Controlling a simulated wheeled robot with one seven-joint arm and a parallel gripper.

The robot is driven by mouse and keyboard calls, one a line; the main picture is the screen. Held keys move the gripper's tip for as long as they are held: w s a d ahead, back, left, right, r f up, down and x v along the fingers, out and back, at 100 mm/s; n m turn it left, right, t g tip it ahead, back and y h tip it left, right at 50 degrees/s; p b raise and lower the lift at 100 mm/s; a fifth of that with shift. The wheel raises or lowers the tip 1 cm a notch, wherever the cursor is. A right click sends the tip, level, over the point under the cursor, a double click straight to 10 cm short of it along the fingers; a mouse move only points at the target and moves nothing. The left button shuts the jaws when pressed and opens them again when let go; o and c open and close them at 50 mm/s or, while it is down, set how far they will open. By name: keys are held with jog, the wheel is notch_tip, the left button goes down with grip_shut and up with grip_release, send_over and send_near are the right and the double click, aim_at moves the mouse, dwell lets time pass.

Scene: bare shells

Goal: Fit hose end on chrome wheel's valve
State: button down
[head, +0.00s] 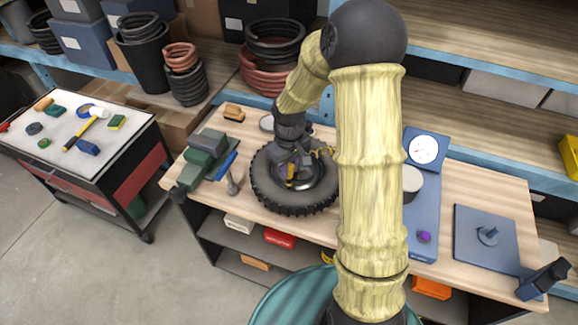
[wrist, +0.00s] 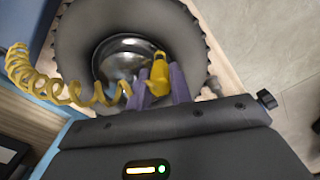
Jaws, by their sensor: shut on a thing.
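The wheel (head: 268,196) lies flat on the wooden bench, a black knobbly tyre around a chrome rim (head: 318,192). In the wrist view the tyre (wrist: 85,30) and shiny chrome rim (wrist: 115,55) lie below my gripper. My gripper (wrist: 161,85) has purple fingers shut on the yellow hose end (wrist: 159,66), over the right part of the rim in that view. The yellow coiled hose (wrist: 45,88) trails left from it. In the head view my gripper (head: 291,174) is above the wheel, partly hidden by my arm. I cannot make out the valve, or whether the hose end touches it.
A blue panel with a round gauge (head: 423,149) stands right of my arm. A blue plate with a peg (head: 487,238) lies farther right. A tool cart (head: 85,125) stands at far left.

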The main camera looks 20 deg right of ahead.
jog(key=shift+w+f+b, duration=0.1)
jog(key=shift+f+b, duration=0.5)
jog(key=shift+f, duration=0.6)
dwell(1.0)
jog(key=c, duration=0.6)
grip_release()
jog(key=shift+r+p, duration=1.35)
jog(key=shift+r, duration=0.25)
dwell(0.4)
jog(key=shift+r+p, duration=2.85)
jog(key=shift+r, duration=0.65)
